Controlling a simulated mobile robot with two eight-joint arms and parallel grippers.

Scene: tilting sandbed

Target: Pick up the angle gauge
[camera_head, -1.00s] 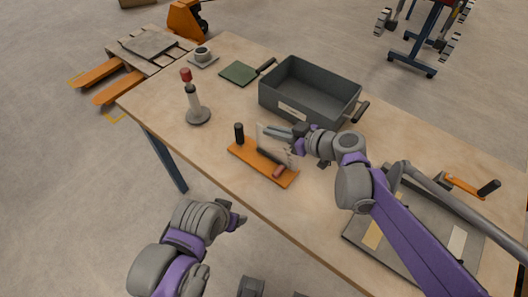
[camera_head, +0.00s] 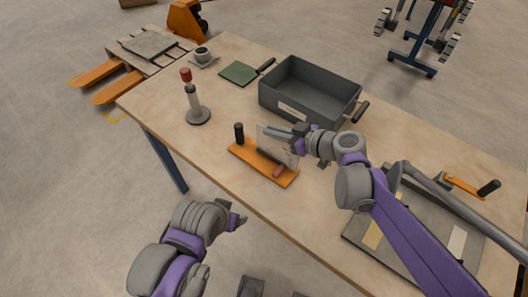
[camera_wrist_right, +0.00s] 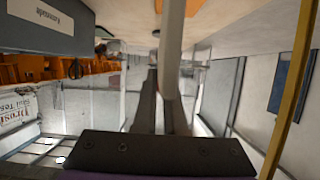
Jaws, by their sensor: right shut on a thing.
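The angle gauge appears to be the thing with the orange base (camera_head: 250,158), a black upright knob (camera_head: 239,133), a pale upright plate (camera_head: 277,147) and a reddish knob at its near right end. It stands near the table's front edge. My right gripper (camera_head: 284,134) is at the plate's upper edge, shut on it. In the right wrist view a pale edge-on piece (camera_wrist_right: 172,45) runs between my dark right fingers (camera_wrist_right: 160,100). My left gripper (camera_head: 237,216) hangs in front of the table, apart from everything; its jaws are too small to read.
A grey bin (camera_head: 310,92) stands just behind the gauge. A stand with a red top (camera_head: 198,116) is to the left. A green board (camera_head: 239,73) and a cup (camera_head: 202,54) lie farther back. A grey tray (camera_head: 360,243) with an orange-handled bar is on the right.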

